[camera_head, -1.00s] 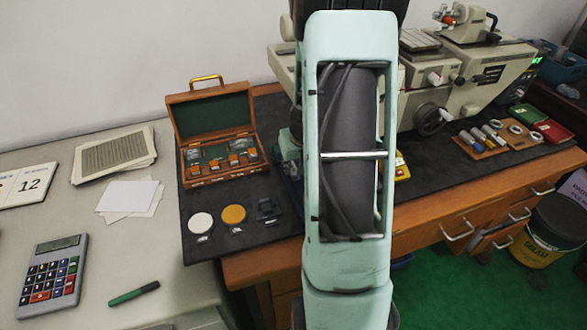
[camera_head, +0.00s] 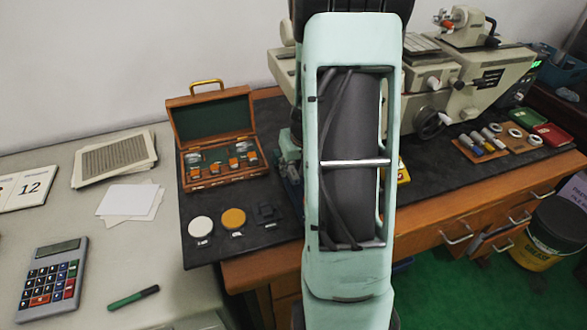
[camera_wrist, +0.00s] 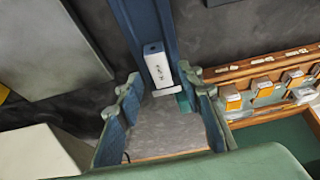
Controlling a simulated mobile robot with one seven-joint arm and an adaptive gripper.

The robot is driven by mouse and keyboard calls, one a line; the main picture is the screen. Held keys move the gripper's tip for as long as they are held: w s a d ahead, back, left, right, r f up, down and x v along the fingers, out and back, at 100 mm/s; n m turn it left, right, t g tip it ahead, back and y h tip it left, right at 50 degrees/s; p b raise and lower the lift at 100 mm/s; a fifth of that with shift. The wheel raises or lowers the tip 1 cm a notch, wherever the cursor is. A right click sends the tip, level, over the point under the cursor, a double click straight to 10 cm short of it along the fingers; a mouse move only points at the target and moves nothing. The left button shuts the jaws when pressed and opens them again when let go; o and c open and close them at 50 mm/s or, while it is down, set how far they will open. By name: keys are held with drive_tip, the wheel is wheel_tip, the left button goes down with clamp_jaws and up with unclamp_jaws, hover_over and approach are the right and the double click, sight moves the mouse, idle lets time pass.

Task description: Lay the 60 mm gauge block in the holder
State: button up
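In the wrist view, a pale grey block with a dark printed mark (camera_wrist: 158,72) is at the near end of a long blue channel-like piece (camera_wrist: 135,22), which looks like the holder. I cannot tell whether the block rests fully in it, and the mark is too small to read. My gripper (camera_wrist: 160,84) has its teal fingers spread either side of the block. The right fingertip is close to the block, and a gap shows at the left. In the head view my arm hides the gripper and block.
An open wooden case (camera_head: 222,176) with several orange-marked blocks stands left of my arm; its edge also shows in the wrist view (camera_wrist: 262,70). A white disc (camera_head: 201,228), an amber disc (camera_head: 233,218) and a black item (camera_head: 267,214) lie in front. A measuring machine (camera_head: 470,75) stands right.

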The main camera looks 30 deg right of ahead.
drive_tip(key=p+v, duration=0.1)
drive_tip(key=v, duration=0.9)
drive_tip(key=shift+s+r, duration=0.2)
drive_tip(key=shift+r, duration=0.1)
drive_tip(key=shift+a, duration=0.1)
